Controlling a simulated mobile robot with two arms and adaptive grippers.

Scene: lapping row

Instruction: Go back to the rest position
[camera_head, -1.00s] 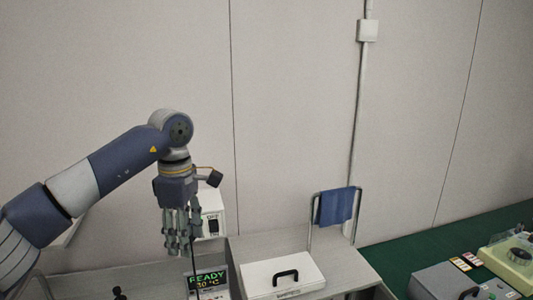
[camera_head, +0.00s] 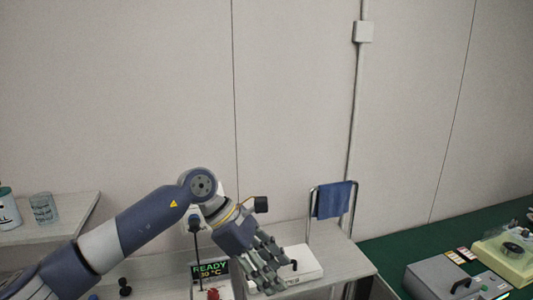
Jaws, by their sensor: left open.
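My left gripper (camera_head: 267,273) comes in from the left on its grey and blue arm. It is open and nothing shows between its fingers. It points down and to the right, in front of a white lidded box (camera_head: 308,262) with a black handle, and covers the box's left part. I cannot tell whether it touches the box. My right gripper is not in view.
A display reading READY 30 °C (camera_head: 210,270) stands left of the gripper. A blue cloth (camera_head: 333,199) hangs on a metal rail. A glass beaker (camera_head: 43,208) stands on the left shelf. A grey box (camera_head: 440,277) and yellowish machine (camera_head: 508,256) are on the green surface.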

